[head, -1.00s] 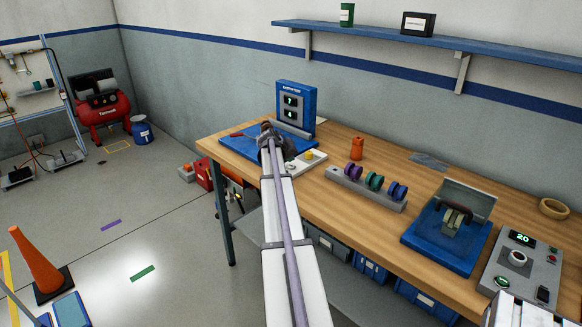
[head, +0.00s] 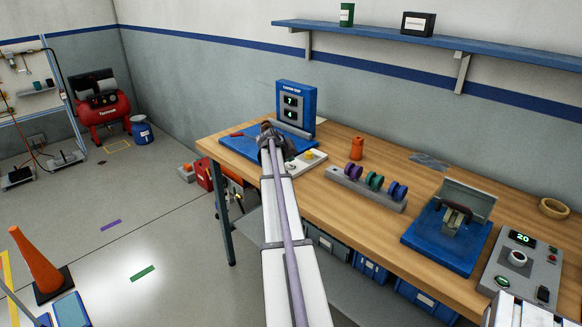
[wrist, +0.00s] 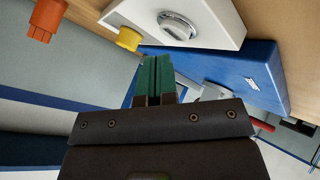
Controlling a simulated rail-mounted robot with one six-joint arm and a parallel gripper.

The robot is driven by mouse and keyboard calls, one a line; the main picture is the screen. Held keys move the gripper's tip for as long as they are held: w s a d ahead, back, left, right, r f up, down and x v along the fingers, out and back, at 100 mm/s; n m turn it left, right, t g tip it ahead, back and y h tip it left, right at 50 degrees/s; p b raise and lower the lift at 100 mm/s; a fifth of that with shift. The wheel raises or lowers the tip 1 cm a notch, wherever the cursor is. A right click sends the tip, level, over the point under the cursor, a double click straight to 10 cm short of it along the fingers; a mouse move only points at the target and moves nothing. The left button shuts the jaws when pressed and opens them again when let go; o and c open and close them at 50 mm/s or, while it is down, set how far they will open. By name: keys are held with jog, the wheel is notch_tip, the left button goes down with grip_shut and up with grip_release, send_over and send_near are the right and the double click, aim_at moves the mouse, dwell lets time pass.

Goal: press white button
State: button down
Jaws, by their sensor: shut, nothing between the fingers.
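A white control box (wrist: 215,22) lies at the top of the wrist view, with a round pale button in a silver ring (wrist: 179,26) on it and a yellow button (wrist: 129,39) beside that. In the head view the white box (head: 312,163) sits on the bench beside the blue machine, its yellow button (head: 309,155) showing and the pale button hard to make out. My gripper (wrist: 157,62) has its green fingers shut together and empty. The fingertips appear close to the pale button in the wrist view; I cannot tell whether they touch the box.
The blue machine (head: 310,103) with its number display stands behind my gripper. An orange object (head: 357,148) and a rack of coloured spools (head: 363,190) stand to the right on the wooden bench (head: 335,215). A blue fixture (head: 440,245) and a grey control panel (head: 520,262) are farther right.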

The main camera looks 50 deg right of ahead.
aim_at(290, 166)
jog(key=shift+f+b, duration=0.3)
jog(key=shift+f, duration=0.1)
jog(key=shift+f+b, duration=0.4)
dwell(0.4)
jog(key=shift+r, duration=0.15)
jog(key=shift+r+p, duration=0.7)
jog(key=shift+p, duration=0.1)
notch_tip(290, 166, up, 5)
jog(key=p, duration=0.5)
dwell(0.5)
